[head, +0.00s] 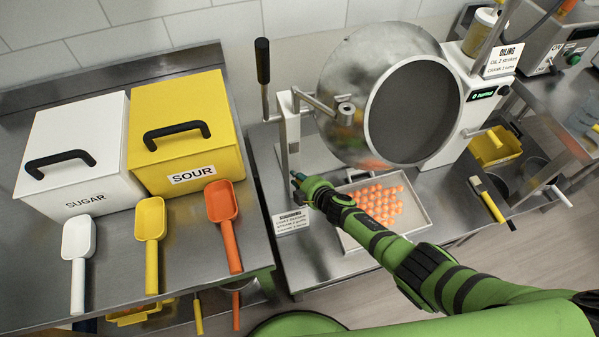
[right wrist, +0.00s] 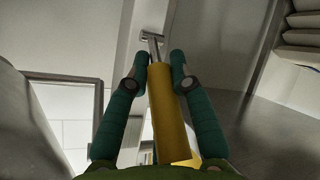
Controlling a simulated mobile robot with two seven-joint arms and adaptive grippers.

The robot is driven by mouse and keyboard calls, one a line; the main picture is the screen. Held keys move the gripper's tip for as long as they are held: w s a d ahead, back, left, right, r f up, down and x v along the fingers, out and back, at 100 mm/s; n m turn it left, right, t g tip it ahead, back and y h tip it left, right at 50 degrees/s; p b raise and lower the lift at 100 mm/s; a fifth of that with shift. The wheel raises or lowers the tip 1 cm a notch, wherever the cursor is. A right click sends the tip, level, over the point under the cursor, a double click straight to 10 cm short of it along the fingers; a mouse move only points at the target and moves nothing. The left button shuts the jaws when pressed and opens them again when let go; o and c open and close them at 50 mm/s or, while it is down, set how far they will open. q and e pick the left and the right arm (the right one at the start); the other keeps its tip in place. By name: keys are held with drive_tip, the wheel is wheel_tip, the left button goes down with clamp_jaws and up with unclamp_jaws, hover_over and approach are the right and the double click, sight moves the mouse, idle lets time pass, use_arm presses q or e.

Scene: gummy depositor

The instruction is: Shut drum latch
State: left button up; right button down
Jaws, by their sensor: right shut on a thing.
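The metal drum (head: 345,75) is tilted, its dark round mouth (head: 412,112) facing the front right. A white post (head: 290,135) stands at its left with a metal arm reaching to the drum. My right gripper (head: 298,180) is low at the post. In the right wrist view its green fingers (right wrist: 160,75) are shut on a yellow handle (right wrist: 165,115), which joins a metal rod (right wrist: 153,45) at a pale bracket. I take this handle as the drum latch. The head view does not show it clearly behind the gripper. My left gripper is not in view.
A tray of orange gummies (head: 422,211) lies under the drum, partly behind my right arm. A black-handled lever (head: 263,62) rises left of the post. A small sign (head: 291,221) stands near the gripper. Sugar (head: 70,150) and sour (head: 185,130) bins and several scoops fill the left table.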

drive_tip(key=shift+a+r+g+p, duration=0.2)
drive_tip(key=shift+a+g+p, duration=0.3)
drive_tip(key=shift+p, duration=0.15)
drive_tip(key=c, duration=1.1)
unclamp_jaws()
drive_tip(key=shift+d, duration=0.2)
